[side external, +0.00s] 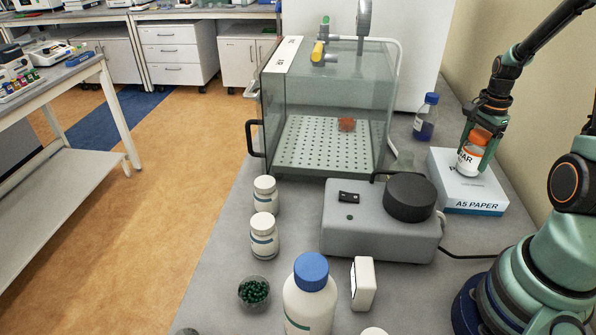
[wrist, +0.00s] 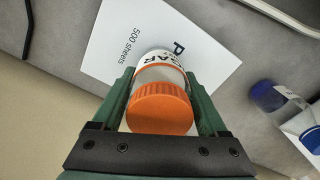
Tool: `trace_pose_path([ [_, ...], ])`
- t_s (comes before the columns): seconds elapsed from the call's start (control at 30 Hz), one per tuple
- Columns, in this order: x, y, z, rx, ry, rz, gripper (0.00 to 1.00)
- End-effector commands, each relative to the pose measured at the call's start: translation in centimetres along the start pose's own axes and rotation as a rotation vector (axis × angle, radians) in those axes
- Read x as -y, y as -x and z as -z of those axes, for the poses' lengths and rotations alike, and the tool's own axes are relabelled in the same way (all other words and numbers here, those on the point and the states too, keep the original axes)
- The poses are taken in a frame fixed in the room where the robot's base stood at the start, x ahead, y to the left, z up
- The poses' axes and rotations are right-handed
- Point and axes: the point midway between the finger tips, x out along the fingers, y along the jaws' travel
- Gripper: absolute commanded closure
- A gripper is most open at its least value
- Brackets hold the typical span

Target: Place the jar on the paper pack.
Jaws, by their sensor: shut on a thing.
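The jar (side external: 469,162) is white with an orange lid and dark lettering. My gripper (side external: 484,128) is shut on it from above, near the lid. In the wrist view the jar (wrist: 160,102) sits between the two green fingers (wrist: 160,95), lid towards the camera. The paper pack (side external: 474,207), a white block marked A5 PAPER, lies flat on the bench under the jar. The pack (wrist: 112,50) also shows behind the jar in the wrist view. The jar is tilted slightly in the side view. I cannot tell whether its base touches the pack.
A blue-capped bottle (side external: 426,118) stands behind the pack. A grey device with a black round top (side external: 410,197) is left of the pack, its cable on the bench. A glass chamber (side external: 320,105) stands further left. White bottles (side external: 265,235) stand at the front left.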

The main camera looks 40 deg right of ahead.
Motion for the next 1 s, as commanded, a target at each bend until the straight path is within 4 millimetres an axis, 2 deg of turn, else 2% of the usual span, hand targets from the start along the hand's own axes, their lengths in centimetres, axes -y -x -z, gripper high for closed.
trace_pose_path([
  [0.2,0.0,-0.2,0.0,0.000,0.000,0.000,0.98],
  [0.23,0.0,-0.3,0.0,0.000,0.000,0.000,0.20],
  [0.3,0.0,-0.3,0.0,0.000,0.000,0.000,0.00],
  [0.53,0.0,-0.2,0.0,0.000,0.000,0.000,0.00],
  [0.67,0.1,0.7,0.0,-0.002,0.000,0.003,0.00],
  [0.77,0.1,2.2,0.1,-0.003,0.000,0.005,0.00],
  [1.0,0.1,7.2,0.1,-0.003,0.000,0.006,0.00],
])
